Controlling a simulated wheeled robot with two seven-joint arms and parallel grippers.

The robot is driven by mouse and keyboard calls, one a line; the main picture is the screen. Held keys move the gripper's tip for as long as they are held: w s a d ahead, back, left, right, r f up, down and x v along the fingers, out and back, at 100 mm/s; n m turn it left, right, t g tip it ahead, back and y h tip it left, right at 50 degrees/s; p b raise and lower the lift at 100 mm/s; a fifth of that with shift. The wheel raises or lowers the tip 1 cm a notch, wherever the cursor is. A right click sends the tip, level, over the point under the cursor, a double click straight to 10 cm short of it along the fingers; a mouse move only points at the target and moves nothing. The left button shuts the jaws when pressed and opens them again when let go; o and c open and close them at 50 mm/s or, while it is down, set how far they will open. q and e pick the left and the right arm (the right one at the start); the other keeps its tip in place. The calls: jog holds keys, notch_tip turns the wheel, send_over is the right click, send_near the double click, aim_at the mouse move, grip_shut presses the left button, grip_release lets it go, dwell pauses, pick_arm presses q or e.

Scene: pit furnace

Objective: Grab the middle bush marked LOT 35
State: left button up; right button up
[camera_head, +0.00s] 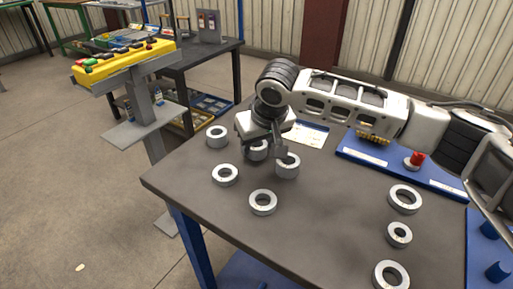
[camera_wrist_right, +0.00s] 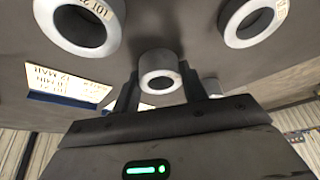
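Several light grey ring-shaped bushes stand on the dark table (camera_head: 330,215). My right gripper (camera_head: 279,152) is low over the group on the left. One bush (camera_head: 287,168) is at its fingertips; in the right wrist view this bush (camera_wrist_right: 158,60) sits between the two fingers (camera_wrist_right: 160,92), which appear against both its sides. I cannot tell whether it is clear of the table, and its lot mark is unreadable. Another bush (camera_head: 257,152) is partly hidden behind the gripper. Bushes also stand at front (camera_head: 263,203) and left (camera_head: 225,175). My left gripper is not in view.
More bushes (camera_head: 404,199) stand on the right of the table. A blue board (camera_head: 375,160) with a red button (camera_head: 416,159) and a white card (camera_head: 306,135) lie behind. A yellow control box (camera_head: 122,62) stands beyond the left edge. The front middle is clear.

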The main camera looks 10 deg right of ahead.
jog(key=shift+c, duration=1.4)
jog(key=shift+r, duration=0.1)
